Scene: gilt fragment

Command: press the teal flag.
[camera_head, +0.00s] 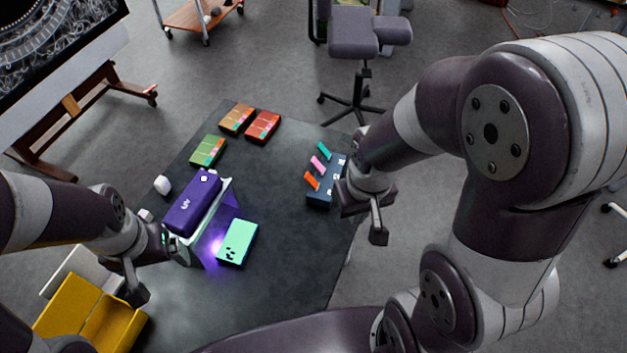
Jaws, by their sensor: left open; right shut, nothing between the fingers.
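The teal flag (324,151) is the farthest of three small tilted flags on a dark blue block (320,199) near the right edge of the dark table. A pink flag (319,164) and an orange flag (312,181) stand nearer me in the same row. My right gripper (378,234) is shut and empty, pointing down just right of and nearer than the block, apart from the teal flag. My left gripper (138,288) is open at the table's left side, near the purple UV device, far from the flags.
A purple UV device (196,205) shines violet light beside a mint-green box (237,243). Green (208,151), orange (237,119) and red (262,127) boxes lie at the table's back. A yellow case (72,308) sits lower left. The table's middle is clear.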

